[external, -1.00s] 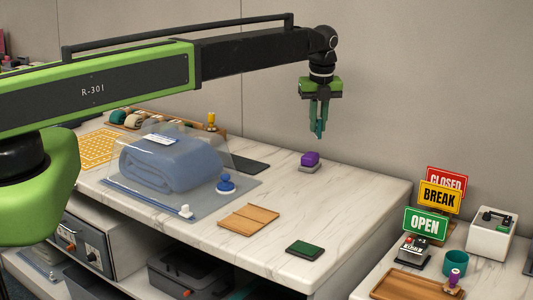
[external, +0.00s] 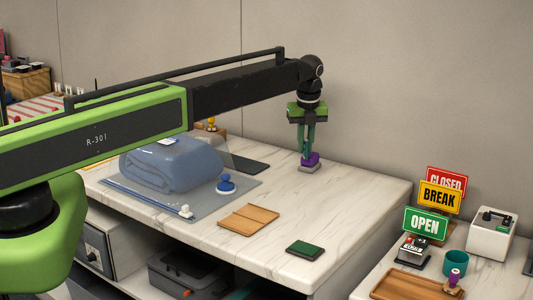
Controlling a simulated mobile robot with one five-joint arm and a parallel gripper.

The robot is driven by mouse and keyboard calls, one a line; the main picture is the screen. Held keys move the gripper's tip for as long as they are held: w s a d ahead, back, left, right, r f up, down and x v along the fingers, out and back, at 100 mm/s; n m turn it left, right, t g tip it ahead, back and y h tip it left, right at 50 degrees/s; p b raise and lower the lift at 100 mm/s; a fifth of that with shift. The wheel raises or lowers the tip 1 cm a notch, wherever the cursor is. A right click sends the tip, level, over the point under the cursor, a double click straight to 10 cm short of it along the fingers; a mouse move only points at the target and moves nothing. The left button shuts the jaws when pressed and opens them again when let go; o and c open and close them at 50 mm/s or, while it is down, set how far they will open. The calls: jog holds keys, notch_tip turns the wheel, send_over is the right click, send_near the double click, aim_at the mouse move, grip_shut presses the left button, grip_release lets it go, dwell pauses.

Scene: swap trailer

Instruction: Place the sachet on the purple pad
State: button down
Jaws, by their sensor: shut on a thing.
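My gripper (external: 308,155), with teal fingers, points down at the back of the marble counter. It is shut on a small purple thing (external: 312,160), which sits low on a grey block (external: 309,169). I cannot tell whether this purple thing is the sachet or the purple pad. The fingers hide part of it. No other thing is clearly a sachet or a purple pad.
A folded blue blanket (external: 170,165) in a clear bag lies left, with a blue knob (external: 226,184) beside it. A wooden board (external: 249,218) and a green pad (external: 305,250) lie in front. Signs (external: 427,224) stand on the right table. Bare marble lies between.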

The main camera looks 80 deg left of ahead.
aim_at(308, 141)
jog(key=c, duration=1.4)
grip_release()
jog(key=shift+f, duration=0.1)
jog(key=shift+c, duration=0.2)
notch_tip(308, 141, up, 12)
jog(key=d+p, duration=0.1)
jog(key=p, duration=1.1)
jog(key=shift+d, duration=0.4)
jog(key=shift+w+d, duration=0.1)
